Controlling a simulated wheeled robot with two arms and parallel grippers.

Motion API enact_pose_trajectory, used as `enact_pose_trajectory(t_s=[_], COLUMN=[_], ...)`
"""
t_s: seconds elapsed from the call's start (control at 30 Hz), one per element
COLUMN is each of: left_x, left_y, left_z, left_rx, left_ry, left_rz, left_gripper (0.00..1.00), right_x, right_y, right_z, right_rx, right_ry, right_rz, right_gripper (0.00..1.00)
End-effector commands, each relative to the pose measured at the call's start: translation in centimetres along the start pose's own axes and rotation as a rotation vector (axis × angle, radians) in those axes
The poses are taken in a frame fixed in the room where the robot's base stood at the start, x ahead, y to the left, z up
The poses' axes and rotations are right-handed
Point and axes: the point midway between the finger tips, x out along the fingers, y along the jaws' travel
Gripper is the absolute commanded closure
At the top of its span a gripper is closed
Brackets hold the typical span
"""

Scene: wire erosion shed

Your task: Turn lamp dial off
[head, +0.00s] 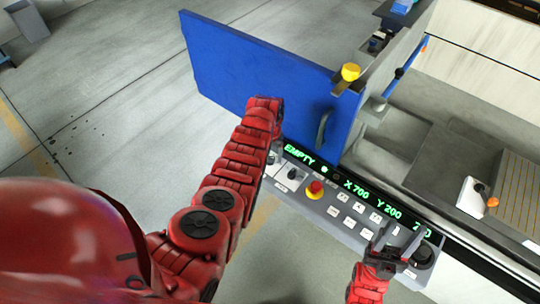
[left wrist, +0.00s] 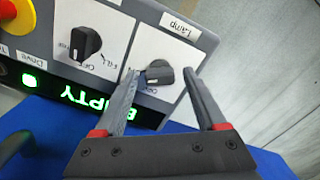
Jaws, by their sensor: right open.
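The lamp dial (left wrist: 160,74), a black knob with a white mark, sits on a pale plate under a "Lamp" label in the left wrist view. The mark points left; the lettering beside it is partly hidden. My left gripper (left wrist: 158,71) is open, with one finger on each side of the dial. The left fingertip is very close to the knob; contact cannot be told. The right finger stands apart from it. In the head view my left arm ends at the left end of the control panel (head: 336,213). My right gripper (head: 396,240) is open over the panel's right end.
A second dial (left wrist: 85,45) and a red emergency button (head: 315,189) are near the lamp dial. A blue door (head: 265,75) stands behind the panel. A black knob (head: 423,255) is beside my right gripper. The floor at left is clear.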

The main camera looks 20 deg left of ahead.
Motion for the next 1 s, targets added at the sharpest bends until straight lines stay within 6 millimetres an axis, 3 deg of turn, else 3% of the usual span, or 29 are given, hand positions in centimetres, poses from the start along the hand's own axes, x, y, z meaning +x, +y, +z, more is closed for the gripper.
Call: enact_pose_trajectory(t_s=[0.03,0.3,0.4,0.73,1.0], left_x=[0.01,0.0,-0.01,0.02,0.1], left_y=[0.0,0.01,0.01,0.01,0.02], left_z=[0.01,0.01,0.01,0.02,0.08], left_rx=[0.0,0.0,0.0,-0.035,-0.192], left_ry=[0.0,0.0,0.0,-0.001,-0.003], left_rz=[0.0,0.0,0.0,0.0,0.0], left_gripper=[0.38,0.86,1.0,1.0,1.0], right_x=[0.0,0.0,0.0,-0.08,-0.37], right_y=[0.0,0.0,0.0,0.0,-0.02], right_z=[0.0,0.0,0.0,0.01,0.06], right_rx=[0.0,0.0,0.0,0.0,0.0], right_ry=[0.0,0.0,0.0,0.0,0.0], right_rz=[0.0,0.0,0.0,0.0,0.0], right_gripper=[0.5,0.5,0.5,0.5,0.5])
